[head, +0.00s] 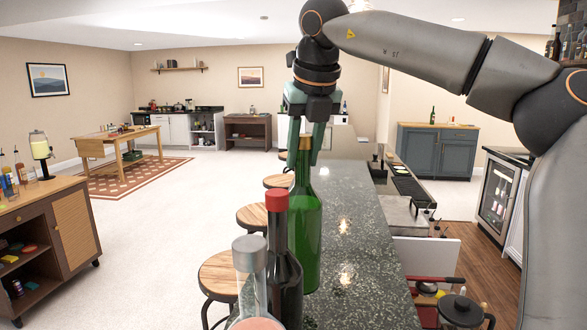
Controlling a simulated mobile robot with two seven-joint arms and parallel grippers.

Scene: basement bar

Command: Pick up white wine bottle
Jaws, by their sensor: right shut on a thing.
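A green glass bottle with a gold top (308,225), likely the white wine bottle, is upright over the dark stone bar counter (360,230). My right gripper (305,152) comes down from above and is shut on its neck, one finger on each side. The bottle's lower left is hidden by a dark bottle with a red cap (284,270), so I cannot tell whether its base touches the counter. My left gripper is not in view.
Wooden stools (218,274) line the counter's left side. A lidded pot (461,311) is at lower right. The counter right of the bottles is clear.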

